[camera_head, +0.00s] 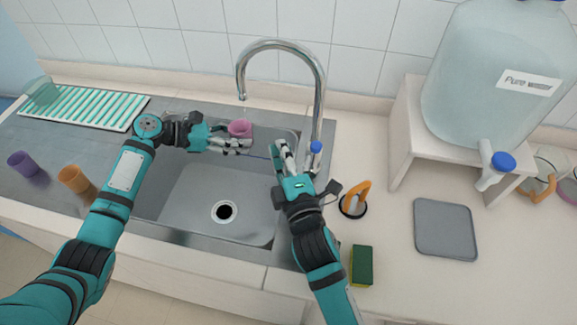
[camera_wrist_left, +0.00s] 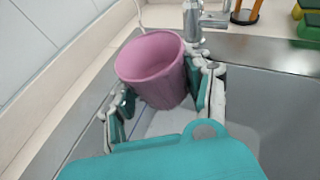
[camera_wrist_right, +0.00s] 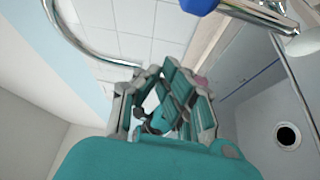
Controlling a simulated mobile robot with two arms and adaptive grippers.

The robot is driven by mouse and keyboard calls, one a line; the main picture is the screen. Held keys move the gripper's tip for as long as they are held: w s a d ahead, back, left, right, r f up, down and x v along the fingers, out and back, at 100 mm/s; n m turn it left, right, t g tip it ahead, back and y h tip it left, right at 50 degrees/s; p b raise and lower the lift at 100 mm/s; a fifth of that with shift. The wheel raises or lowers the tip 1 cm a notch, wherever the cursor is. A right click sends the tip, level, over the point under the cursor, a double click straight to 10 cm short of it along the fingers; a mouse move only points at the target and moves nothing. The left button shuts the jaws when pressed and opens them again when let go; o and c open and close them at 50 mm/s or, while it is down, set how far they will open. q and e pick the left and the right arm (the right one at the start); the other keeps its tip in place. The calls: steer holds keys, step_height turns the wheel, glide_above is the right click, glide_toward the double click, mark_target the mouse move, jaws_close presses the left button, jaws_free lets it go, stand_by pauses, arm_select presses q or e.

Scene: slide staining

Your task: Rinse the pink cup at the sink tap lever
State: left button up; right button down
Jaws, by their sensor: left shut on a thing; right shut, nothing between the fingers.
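The pink cup (camera_head: 240,128) is upright over the back left of the sink basin, just below the tip of the tap spout (camera_head: 242,97). My left gripper (camera_head: 234,145) is shut on it; in the left wrist view the cup (camera_wrist_left: 153,68) sits between the fingers with its mouth up. A faint pale streak shows under the spout; I cannot tell if it is water. The blue-ended tap lever (camera_head: 315,147) is at the right sink edge. My right gripper (camera_head: 284,156) is shut and empty just left of the lever, apart from it. The lever's blue end (camera_wrist_right: 198,5) shows in the right wrist view.
The sink basin (camera_head: 190,200) with its drain lies below both grippers. A purple cup (camera_head: 28,165) and an orange cup (camera_head: 76,179) stand on the left counter. A striped rack (camera_head: 85,108) is behind them. An orange-handled tool, sponge (camera_head: 361,266), grey mat (camera_head: 445,230) and large water jug (camera_head: 490,85) are right.

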mark_target(313, 159)
steer(key=shift+w+d+f, duration=0.1)
steer(key=shift+d, duration=0.9)
steer(key=shift+w+d+f, duration=0.1)
steer(key=shift+d, duration=0.85)
steer(key=shift+s+d, duration=0.15)
steer(key=shift+d, duration=0.55)
steer(key=shift+a, duration=0.15)
